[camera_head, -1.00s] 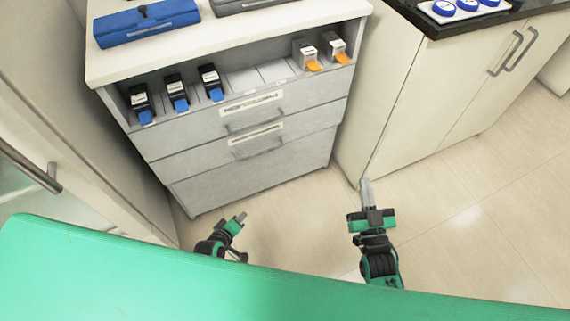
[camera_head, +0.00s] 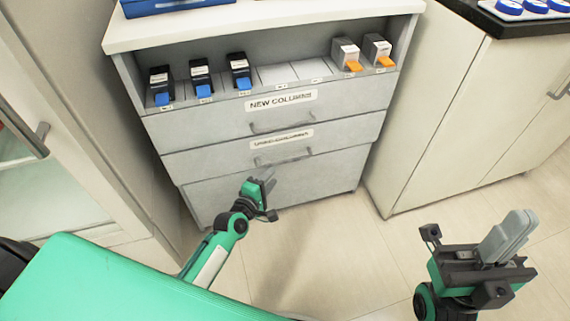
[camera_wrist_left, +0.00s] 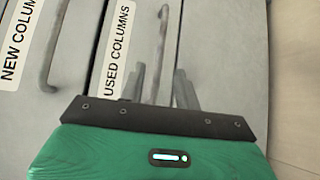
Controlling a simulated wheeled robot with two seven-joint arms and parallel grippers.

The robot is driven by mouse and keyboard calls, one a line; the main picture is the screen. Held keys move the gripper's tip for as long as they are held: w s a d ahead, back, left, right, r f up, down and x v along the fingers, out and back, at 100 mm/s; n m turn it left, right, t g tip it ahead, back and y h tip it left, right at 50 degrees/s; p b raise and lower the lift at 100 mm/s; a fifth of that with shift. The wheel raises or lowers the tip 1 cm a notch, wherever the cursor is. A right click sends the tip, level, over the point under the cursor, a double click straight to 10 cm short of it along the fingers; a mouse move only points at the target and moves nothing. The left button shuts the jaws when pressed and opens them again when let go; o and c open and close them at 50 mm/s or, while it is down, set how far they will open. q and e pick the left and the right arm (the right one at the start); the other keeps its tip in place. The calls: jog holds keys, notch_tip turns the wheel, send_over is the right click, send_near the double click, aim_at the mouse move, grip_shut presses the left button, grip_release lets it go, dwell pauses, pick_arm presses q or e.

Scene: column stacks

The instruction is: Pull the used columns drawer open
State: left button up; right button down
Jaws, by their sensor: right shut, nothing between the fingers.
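The used columns drawer (camera_head: 210,160) is the grey front below the new columns drawer and looks shut. Its bar handle (camera_head: 284,160) sits under its label; the label (camera_wrist_left: 115,50) and handle (camera_wrist_left: 163,35) also show in the left wrist view. My left gripper (camera_head: 263,184) is just below and in front of that handle. In the left wrist view my left gripper (camera_wrist_left: 160,85) is open, with the handle's line running between its fingers; I cannot tell whether they reach around it. My right gripper (camera_head: 508,236) is shut and empty, at the right, away from the cabinet.
The new columns drawer (camera_head: 210,125) is directly above. An open shelf over it holds black-and-blue cartridges (camera_head: 200,80) and white-and-orange ones (camera_head: 346,55). A glass-fronted cabinet (camera_head: 70,200) stands left, a white cupboard (camera_head: 450,130) right. The floor before the drawers is clear.

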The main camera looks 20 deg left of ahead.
aim_at(285, 162)
pick_arm(q)
jog(key=b+x, duration=0.2)
jog(key=x, duration=0.7)
jog(key=shift+w+f, duration=0.1)
jog(key=shift+w, duration=0.3)
grip_shut()
